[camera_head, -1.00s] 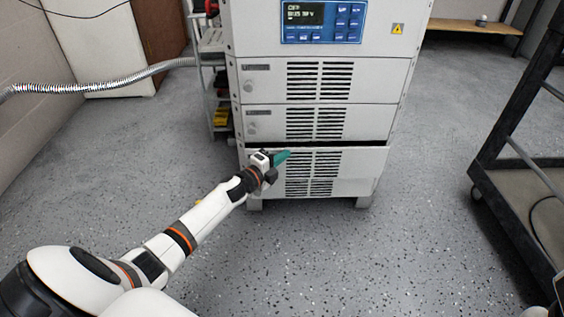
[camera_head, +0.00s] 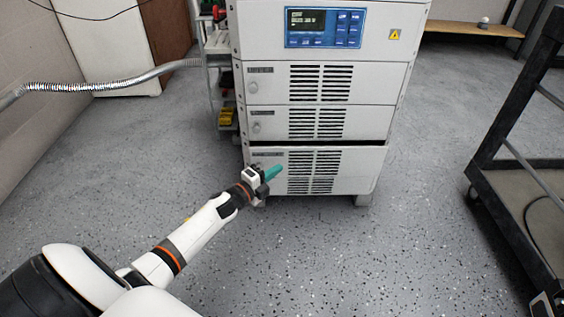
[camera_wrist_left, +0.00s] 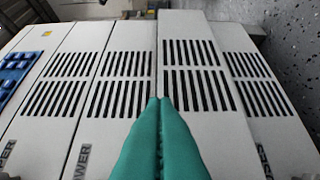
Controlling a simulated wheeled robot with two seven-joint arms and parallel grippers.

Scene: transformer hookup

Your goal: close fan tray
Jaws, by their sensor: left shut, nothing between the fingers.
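My left gripper (camera_head: 273,173) has teal fingers, shut and empty, in front of the tray's left part. The fingers also show in the wrist view (camera_wrist_left: 160,102), pointing at the vented fronts. I cannot tell whether the tips touch. My right gripper's fingers are not visible.
Two vented drawers (camera_head: 374,82) and a blue control panel (camera_head: 324,28) are above the tray. A dark cart (camera_head: 510,200) stands at the right. A shelf with yellow items (camera_head: 226,117) and a conduit (camera_head: 110,85) are at the left. Floor in front is clear.

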